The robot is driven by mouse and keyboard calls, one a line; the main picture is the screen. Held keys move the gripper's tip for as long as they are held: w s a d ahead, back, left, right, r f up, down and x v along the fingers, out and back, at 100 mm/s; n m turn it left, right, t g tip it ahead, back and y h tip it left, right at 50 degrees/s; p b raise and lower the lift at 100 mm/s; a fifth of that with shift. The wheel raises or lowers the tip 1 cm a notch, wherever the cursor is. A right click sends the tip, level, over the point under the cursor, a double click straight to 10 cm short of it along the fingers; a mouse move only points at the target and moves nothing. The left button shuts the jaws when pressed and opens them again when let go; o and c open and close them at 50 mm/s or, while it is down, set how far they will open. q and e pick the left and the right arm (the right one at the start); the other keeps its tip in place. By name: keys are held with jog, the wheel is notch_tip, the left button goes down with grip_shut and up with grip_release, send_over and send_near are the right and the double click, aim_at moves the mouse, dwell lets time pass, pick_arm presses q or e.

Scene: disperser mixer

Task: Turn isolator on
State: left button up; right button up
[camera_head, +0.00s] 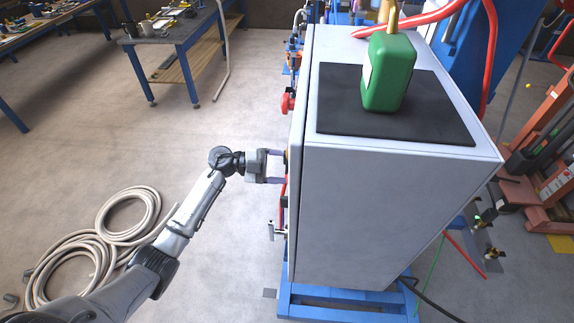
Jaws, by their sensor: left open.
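The light grey cabinet (370,210) stands at the centre, and its narrow control side faces left, seen almost edge-on. A red knob-like part (288,102) sticks out from that side near the upper part. I cannot tell whether this red part is the isolator. My left gripper (280,167) points right at the cabinet's left side, below the red part. Its two fingers are apart, with the tips close to the panel. Small parts at the fingertips are mostly hidden by the edge-on angle, and contact cannot be told. My right gripper is not in view.
A green canister (389,73) stands on a black mat (440,122) on the cabinet top. A small handle (278,231) juts left below my gripper. A coiled hose (100,240) lies on the floor at left. A workbench (178,48) stands at the back left; the floor between is clear.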

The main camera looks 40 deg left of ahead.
pick_arm(q)
jog(key=shift+x, duration=1.05)
jog(key=shift+c, duration=0.5)
jog(key=c, duration=0.8)
jog(key=shift+f, duration=0.1)
